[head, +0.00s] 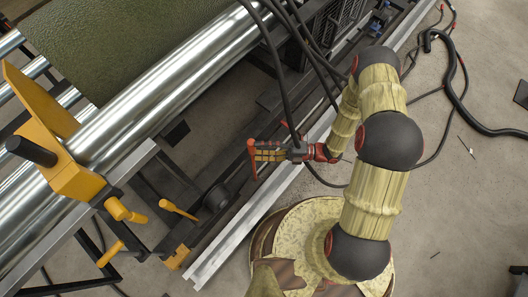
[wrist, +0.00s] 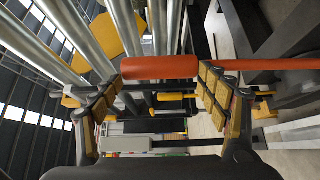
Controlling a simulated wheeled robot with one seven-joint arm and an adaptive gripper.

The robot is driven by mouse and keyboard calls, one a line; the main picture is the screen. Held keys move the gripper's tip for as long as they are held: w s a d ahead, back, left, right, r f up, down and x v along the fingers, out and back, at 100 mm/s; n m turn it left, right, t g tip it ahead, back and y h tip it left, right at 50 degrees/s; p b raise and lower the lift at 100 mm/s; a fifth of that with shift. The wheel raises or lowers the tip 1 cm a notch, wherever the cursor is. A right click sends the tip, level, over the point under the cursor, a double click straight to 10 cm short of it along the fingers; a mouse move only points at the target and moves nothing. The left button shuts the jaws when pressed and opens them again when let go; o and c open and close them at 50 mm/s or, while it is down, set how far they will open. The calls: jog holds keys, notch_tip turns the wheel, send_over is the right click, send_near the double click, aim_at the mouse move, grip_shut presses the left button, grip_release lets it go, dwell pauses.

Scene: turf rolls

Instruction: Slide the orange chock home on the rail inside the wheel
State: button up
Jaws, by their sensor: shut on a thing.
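My gripper (head: 265,152) is in the middle of the head view, above the dark frame beside the pale metal rail (head: 245,222). Its yellow-padded fingers also show in the wrist view (wrist: 160,80), shut on an orange-red bar (wrist: 160,67). The bar's thick part spans between the fingertips, and a thinner part runs on to the right. In the head view the bar (head: 252,162) stands out at the gripper's tip. I cannot tell whether this bar is part of the chock. A yellow-orange block (head: 70,165) sits across the silver rollers. I cannot make out the wheel clearly.
Black cables (head: 285,70) hang close by. Concrete floor at the right is mostly clear, with a hose (head: 470,115).

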jog(key=shift+w+a, duration=2.85)
jog(key=shift+a, duration=0.45)
jog(key=shift+s+a+f+b, duration=0.45)
jog(key=shift+s+a+f, duration=0.2)
jog(key=shift+s+a, duration=0.35)
jog(key=shift+s+a+f+b, duration=0.4)
jog(key=shift+s+a+f, duration=0.2)
jog(key=shift+s+a, duration=0.3)
jog(key=shift+s, duration=0.1)
jog(key=o, duration=2.2)
jog(key=shift+s+f, duration=0.1)
jog(key=shift+f, duration=0.05)
